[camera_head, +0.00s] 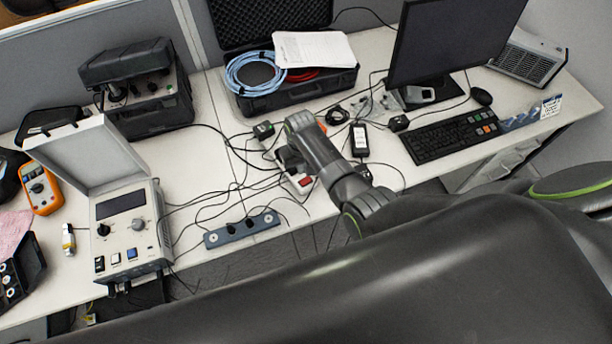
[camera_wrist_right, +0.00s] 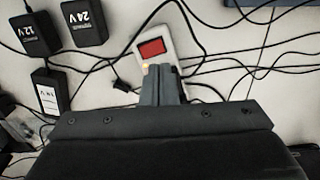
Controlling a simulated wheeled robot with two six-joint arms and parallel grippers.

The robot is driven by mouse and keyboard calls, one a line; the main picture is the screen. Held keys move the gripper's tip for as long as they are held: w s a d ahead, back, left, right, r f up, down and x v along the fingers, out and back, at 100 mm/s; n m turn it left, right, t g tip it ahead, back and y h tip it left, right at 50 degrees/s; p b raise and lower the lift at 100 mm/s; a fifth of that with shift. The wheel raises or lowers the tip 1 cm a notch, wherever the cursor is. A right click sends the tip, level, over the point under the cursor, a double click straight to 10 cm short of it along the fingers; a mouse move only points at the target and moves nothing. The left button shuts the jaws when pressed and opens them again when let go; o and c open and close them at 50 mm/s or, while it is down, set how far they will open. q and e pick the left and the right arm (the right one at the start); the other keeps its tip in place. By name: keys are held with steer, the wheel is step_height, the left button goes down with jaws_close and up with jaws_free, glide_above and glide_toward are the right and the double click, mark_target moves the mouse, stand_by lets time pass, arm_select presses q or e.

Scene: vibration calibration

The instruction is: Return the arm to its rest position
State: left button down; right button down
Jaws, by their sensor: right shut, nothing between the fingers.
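My right arm reaches in from the lower right of the head view, over the middle of the table. Its gripper (camera_head: 288,160) is low over the cable area beside a white power strip with a red switch (camera_head: 304,183). In the right wrist view the dark fingers (camera_wrist_right: 161,82) are together and empty. They overlap the near part of the power strip (camera_wrist_right: 172,45) in the picture; whether they touch it I cannot tell. My left gripper is not in view.
Black adapters marked 24V (camera_wrist_right: 85,22) and 12V (camera_wrist_right: 32,36) lie beside the strip among loose cables. A monitor (camera_head: 450,40) and keyboard (camera_head: 450,136) stand right. An open case (camera_head: 300,92) is behind; a control box (camera_head: 128,235) and multimeter (camera_head: 40,188) are left.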

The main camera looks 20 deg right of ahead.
stand_by(0.5)
steer(key=shift+s+d+f, duration=0.1)
steer(key=shift+s+d, duration=0.1)
steer(key=s+d+r+t, duration=0.1)
steer(key=s+d+r, duration=0.25)
steer(key=s, duration=0.35)
steer(key=s+d+r+m+t+h, duration=0.1)
steer(key=s+d+r, duration=0.1)
steer(key=s+d, duration=0.4)
steer(key=s+d+r+t, duration=0.1)
steer(key=s+d+r, duration=0.25)
steer(key=s, duration=0.45)
steer(key=s+d+r, duration=0.2)
steer(key=s+r, duration=0.6)
step_height(320, 180, down, 33)
steer(key=d+b, duration=0.1)
steer(key=b, duration=0.7)
steer(key=s+f+g+b, duration=0.1)
steer(key=s+f+b, duration=0.2)
steer(key=s+f, duration=0.4)
steer(key=s+a+f+b, duration=0.1)
steer(key=s+f+b, duration=0.2)
steer(key=s+f, duration=0.5)
step_height(320, 180, down, 7)
steer(key=shift+g, duration=0.4)
